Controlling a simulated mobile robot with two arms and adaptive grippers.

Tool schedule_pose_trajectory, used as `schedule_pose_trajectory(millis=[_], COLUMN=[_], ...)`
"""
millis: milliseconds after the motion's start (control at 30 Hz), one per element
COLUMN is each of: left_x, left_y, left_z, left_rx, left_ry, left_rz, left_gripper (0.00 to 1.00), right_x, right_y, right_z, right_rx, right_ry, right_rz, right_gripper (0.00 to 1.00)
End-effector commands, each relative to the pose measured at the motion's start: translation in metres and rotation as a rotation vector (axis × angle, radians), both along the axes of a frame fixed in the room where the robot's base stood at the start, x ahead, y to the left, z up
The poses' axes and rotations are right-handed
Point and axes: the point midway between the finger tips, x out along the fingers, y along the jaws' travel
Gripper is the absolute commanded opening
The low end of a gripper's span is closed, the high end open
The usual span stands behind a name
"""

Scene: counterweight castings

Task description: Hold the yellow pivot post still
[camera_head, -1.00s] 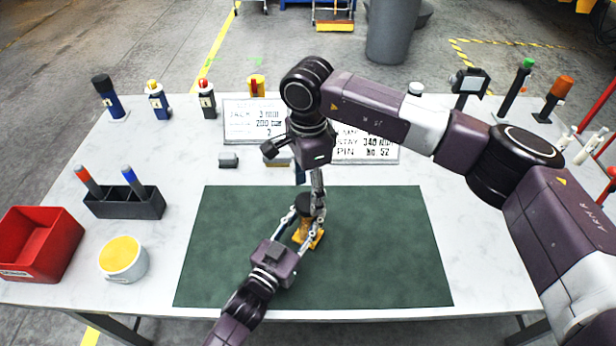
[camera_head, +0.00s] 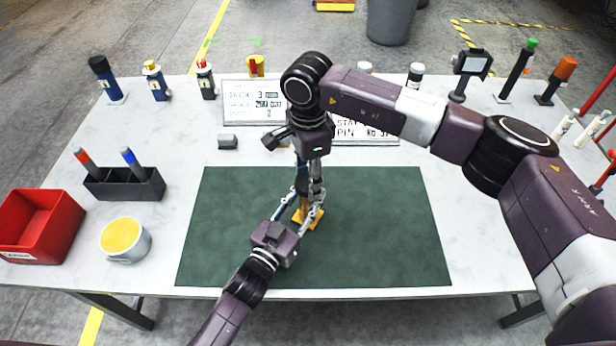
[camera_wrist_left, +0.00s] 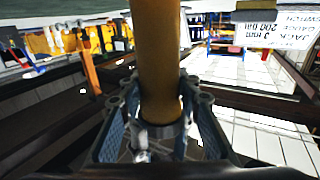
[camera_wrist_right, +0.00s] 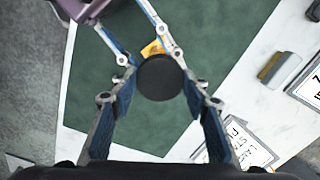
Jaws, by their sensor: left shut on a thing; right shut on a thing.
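The yellow pivot post (camera_head: 304,212) stands on the green mat (camera_head: 390,230). My left gripper (camera_head: 301,223) reaches in from the front and is shut on the post. In the left wrist view, the post (camera_wrist_left: 157,60) rises between its fingers. My right gripper (camera_head: 308,190) points down over the top of the post. In the right wrist view, its fingers are on either side of a dark round piece (camera_wrist_right: 160,77), shut on it. That piece covers most of the post from above, and in the head view it is hidden behind the right gripper.
A red bin (camera_head: 70,235), a yellow-topped tub (camera_head: 125,250) and a dark pen holder (camera_head: 125,188) are at left.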

Motion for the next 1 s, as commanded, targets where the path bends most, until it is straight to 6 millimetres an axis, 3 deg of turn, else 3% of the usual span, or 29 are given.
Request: schedule_pose_trajectory(millis=[167, 800, 900, 1000], left_x=[-0.0004, -0.0007, -0.0007, -0.0007], left_y=[-0.0003, -0.0008, -0.0008, -0.0007], left_z=[0.0000, 0.0002, 0.0002, 0.0002], left_rx=[0.000, 0.000, 0.000, 0.000], left_ry=[0.000, -0.001, -0.001, -0.001], left_rz=[-0.001, -0.002, -0.002, -0.002], left_gripper=[0.00, 0.00, 0.00, 0.00], right_x=[0.0008, 0.0014, 0.0014, 0.0015], right_y=[0.0001, -0.0002, -0.0003, -0.0003], right_z=[0.0003, -0.0001, -0.0002, -0.0001], right_rx=[0.001, 0.002, 0.002, 0.002], right_ry=[-0.003, -0.003, -0.003, -0.003], right_rz=[-0.072, -1.210, -1.352, -1.350], right_gripper=[0.13, 0.13, 0.13, 0.13])
